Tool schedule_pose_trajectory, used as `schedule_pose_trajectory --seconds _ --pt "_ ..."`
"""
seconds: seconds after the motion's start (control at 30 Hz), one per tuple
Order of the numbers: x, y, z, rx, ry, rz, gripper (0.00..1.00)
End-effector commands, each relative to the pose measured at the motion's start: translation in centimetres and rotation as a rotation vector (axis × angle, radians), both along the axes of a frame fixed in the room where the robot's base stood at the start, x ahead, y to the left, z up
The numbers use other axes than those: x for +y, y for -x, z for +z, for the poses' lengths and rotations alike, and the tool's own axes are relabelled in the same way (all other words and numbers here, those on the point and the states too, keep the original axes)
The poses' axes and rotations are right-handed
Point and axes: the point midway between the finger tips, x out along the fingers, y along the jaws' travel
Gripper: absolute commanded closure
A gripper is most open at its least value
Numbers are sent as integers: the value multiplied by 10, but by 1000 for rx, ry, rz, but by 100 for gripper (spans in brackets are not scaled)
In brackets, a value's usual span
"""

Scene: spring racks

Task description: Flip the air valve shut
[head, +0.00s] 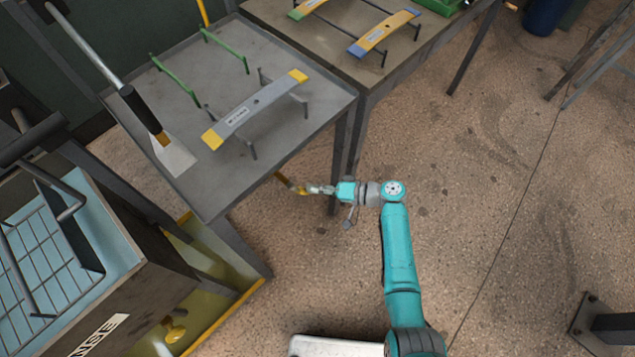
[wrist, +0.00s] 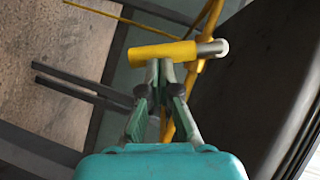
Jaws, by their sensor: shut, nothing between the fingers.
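The air valve shows in the wrist view as a yellow lever (wrist: 160,52) with a silver, pale-tipped end (wrist: 212,47) at its right. It lies nearly level across the picture, beside a yellow pipe (wrist: 209,22). My gripper (wrist: 159,68) is shut and empty, its fingertips right at the lever's lower edge; I cannot tell whether they touch it. In the head view my gripper (head: 313,189) is beside and below the grey table's right edge. A small yellow part of the valve (head: 299,188) shows just left of the fingertips; the rest is too small to make out.
The grey table (head: 290,70) carries a grey leaf spring (head: 252,107) with yellow ends and a long-handled scraper (head: 172,152). Its leg (head: 240,250) stands left of my arm. A second table (head: 330,60) adjoins behind. Open floor (head: 500,190) lies right.

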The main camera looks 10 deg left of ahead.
Motion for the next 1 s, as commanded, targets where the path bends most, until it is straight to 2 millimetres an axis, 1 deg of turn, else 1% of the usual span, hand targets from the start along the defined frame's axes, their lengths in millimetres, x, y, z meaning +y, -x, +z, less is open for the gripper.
schedule_pose_trajectory --seconds 0.13,0.37,0.67,1.0 --pt "5 6 -8 103 -78 -1 100" --pt "10 13 -14 226 -175 0 100" --pt "15 20 -18 228 -177 1 100" --pt "16 21 -19 227 -177 0 100"
